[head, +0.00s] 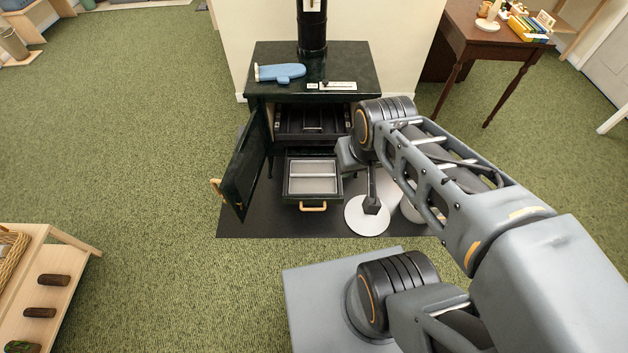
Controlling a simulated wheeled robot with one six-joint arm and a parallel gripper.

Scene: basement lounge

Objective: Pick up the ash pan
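The ash pan (312,186) looks like a shallow grey rectangular pan with a light crossbar. It sits in the pulled-out lower drawer of the black stove (260,89). The drawer has a light wooden handle (312,207) at its front. My arm reaches in from the right, and its wrist is beside the drawer's right edge. My gripper (372,206) seems to be the dark part hanging below the wrist, right of the pan and apart from it. Its fingers are too small and dark to tell open or shut. Nothing visible is held.
The stove door (243,170) stands open on the left. A blue mitt (284,72) is on the stove top. A brown table (487,40) stands right.

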